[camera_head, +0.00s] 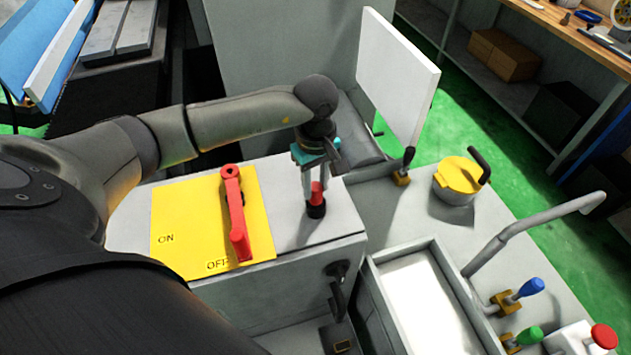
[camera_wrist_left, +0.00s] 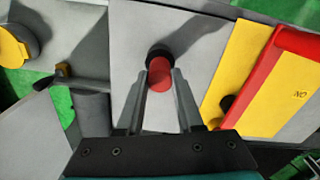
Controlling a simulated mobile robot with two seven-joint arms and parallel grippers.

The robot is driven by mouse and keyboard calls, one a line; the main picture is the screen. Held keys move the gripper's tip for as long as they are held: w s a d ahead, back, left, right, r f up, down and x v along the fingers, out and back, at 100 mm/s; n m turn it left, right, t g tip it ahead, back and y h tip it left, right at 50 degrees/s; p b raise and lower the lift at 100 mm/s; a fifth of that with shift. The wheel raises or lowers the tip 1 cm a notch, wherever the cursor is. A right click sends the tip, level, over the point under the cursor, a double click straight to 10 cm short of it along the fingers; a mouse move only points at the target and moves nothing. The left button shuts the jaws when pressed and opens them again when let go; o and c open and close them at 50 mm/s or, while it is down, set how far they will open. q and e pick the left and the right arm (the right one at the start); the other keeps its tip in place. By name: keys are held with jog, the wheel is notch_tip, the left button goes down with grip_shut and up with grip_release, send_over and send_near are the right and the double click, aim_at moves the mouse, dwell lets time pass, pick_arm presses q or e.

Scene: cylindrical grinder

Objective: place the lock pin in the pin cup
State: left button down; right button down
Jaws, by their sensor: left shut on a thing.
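The red lock pin (camera_head: 317,194) is between the fingers of my left gripper (camera_head: 317,183), which points down and is shut on it. The pin also shows in the left wrist view (camera_wrist_left: 160,76), between the fingertips. The black round pin cup (camera_head: 316,210) stands on the grey machine top right below the pin. In the left wrist view the cup (camera_wrist_left: 158,51) shows as a dark ring behind the pin. The pin's lower end is hidden, so I cannot tell how deep it sits in the cup. My right gripper is not in view.
A yellow ON/OFF plate (camera_head: 176,217) with a red lever (camera_head: 236,215) lies left of the cup. A white panel (camera_head: 395,75) rises behind. A yellow-lidded pot (camera_head: 459,180), a tray (camera_head: 377,293) and several levers are to the right.

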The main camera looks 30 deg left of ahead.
pick_arm(q)
jog(key=shift+f, duration=0.1)
jog(key=c, duration=0.5)
grip_release()
jog(key=shift+c, duration=0.2)
jog(key=shift+r, duration=0.2)
notch_tip(320, 180, up, 12)
jog(key=b, duration=0.2)
